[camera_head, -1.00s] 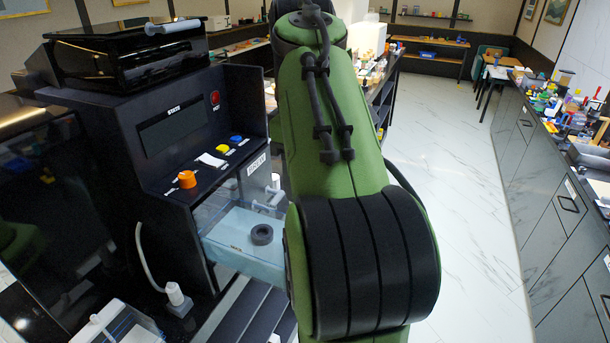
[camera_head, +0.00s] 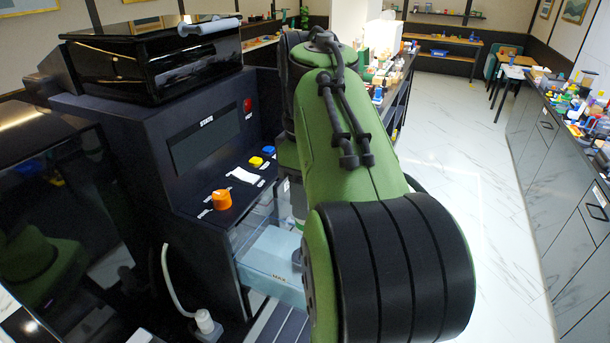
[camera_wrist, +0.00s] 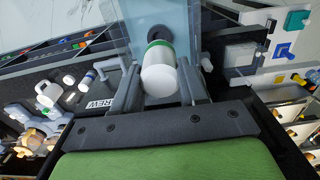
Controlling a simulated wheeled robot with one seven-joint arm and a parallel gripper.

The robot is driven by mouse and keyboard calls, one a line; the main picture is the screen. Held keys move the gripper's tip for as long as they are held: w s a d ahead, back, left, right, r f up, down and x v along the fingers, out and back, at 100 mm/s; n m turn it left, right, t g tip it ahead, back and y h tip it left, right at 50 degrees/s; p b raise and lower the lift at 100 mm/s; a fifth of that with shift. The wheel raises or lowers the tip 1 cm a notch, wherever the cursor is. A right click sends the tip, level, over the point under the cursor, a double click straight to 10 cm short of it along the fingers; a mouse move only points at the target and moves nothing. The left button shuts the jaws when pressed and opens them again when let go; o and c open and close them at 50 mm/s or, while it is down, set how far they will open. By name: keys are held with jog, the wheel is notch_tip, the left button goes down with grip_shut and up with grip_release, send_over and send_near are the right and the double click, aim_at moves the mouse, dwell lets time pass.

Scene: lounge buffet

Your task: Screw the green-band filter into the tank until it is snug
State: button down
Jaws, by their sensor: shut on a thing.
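The green-band filter (camera_wrist: 160,78) is a white cylinder with a green ring near its far end. My gripper (camera_wrist: 160,88) is shut on it, one grey finger on each side. The pale blue, see-through tank (camera_head: 272,262) sits low in the dark machine and also shows in the wrist view (camera_wrist: 150,14). A dark round ring (camera_wrist: 160,33) on the tank lies just beyond the filter's green end, partly covered by it. I cannot tell whether they touch. In the head view my arm hides the ring and most of my gripper.
The dark machine (camera_head: 185,160) has an orange knob (camera_head: 222,199), yellow and blue buttons and a white slip. A pale hose (camera_head: 168,285) runs down its front. Cluttered counters (camera_head: 560,150) line the right side. The marble floor (camera_head: 470,200) between is clear.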

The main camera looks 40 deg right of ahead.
jog(key=shift+w+f, duration=0.35)
jog(key=shift+f, duration=0.3)
jog(key=shift+w+f, duration=0.35)
jog(key=shift+f, duration=0.25)
jog(key=shift+s+f, duration=0.1)
jog(key=shift+s, duration=0.2)
jog(key=shift+w, duration=0.2)
notch_tip(320, 180, down, 4)
jog(key=b, duration=0.3)
jog(key=shift+r, duration=0.25)
jog(key=shift+s, duration=0.1)
jog(key=shift+f+b, duration=0.6)
jog(key=shift+b, duration=0.25)
jog(key=shift+f, duration=0.25)
